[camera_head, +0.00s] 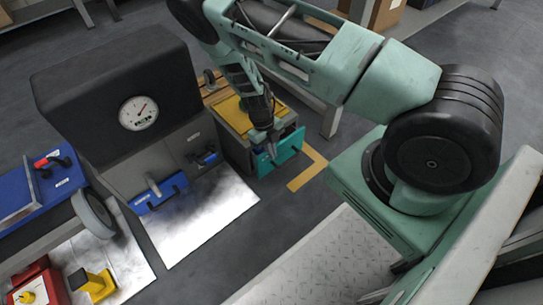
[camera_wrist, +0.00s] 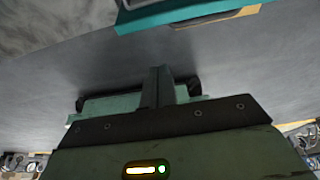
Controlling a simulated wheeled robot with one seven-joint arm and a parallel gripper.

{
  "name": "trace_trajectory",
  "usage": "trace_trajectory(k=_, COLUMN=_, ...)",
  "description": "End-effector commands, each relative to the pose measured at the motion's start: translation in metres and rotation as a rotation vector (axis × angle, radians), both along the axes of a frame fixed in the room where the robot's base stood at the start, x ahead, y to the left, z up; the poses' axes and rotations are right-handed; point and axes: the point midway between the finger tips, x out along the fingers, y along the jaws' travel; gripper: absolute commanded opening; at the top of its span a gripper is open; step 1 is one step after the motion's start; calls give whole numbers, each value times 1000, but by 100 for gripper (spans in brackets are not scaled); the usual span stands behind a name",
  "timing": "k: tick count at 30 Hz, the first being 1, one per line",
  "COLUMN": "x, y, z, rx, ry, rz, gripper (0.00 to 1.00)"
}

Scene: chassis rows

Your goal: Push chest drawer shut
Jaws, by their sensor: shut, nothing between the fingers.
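The chest (camera_head: 233,137) is a low grey box with a yellow top, standing on the floor in the middle of the head view. Its teal drawer (camera_head: 288,147) appears to stick out from the chest's front; how far is hard to judge. In the wrist view a teal edge of the drawer (camera_wrist: 190,14) crosses the top. My gripper (camera_head: 271,153) is shut and empty, pointing down at the drawer front in the head view. Its fingers also show in the wrist view (camera_wrist: 159,80), apart from the teal edge. My arm hides part of the chest top.
A dark machine with a round gauge (camera_head: 138,113) and blue-fronted parts stands left of the chest. A blue bench (camera_head: 62,190) is at the far left. Yellow tape (camera_head: 309,170) marks the floor by the drawer. A table leg (camera_head: 331,121) stands behind it. Bare floor lies in front.

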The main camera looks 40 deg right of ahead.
Motion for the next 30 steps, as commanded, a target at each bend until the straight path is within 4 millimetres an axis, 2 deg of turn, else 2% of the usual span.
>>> trace_trajectory(k=1, x=4, y=0, z=16, rx=-1, ry=-1, rz=1, gripper=0)
trace_trajectory(k=3, x=10, y=0, z=31, rx=-1, ry=-3, rz=1, gripper=0)
trace_trajectory(k=7, x=16, y=1, z=48, rx=-1, ry=-1, rz=0, gripper=0)
trace_trajectory(k=10, x=17, y=-2, z=51, rx=6, ry=-2, rz=-14, gripper=0)
trace_trajectory(k=14, x=9, y=-15, z=36, rx=46, ry=-17, rz=-94, gripper=0)
trace_trajectory(k=21, x=-16, y=-49, z=-8, rx=154, ry=-102, rz=-382, gripper=0)
trace_trajectory(k=30, x=-37, y=-85, z=-36, rx=216, ry=-200, rz=-778, gripper=0)
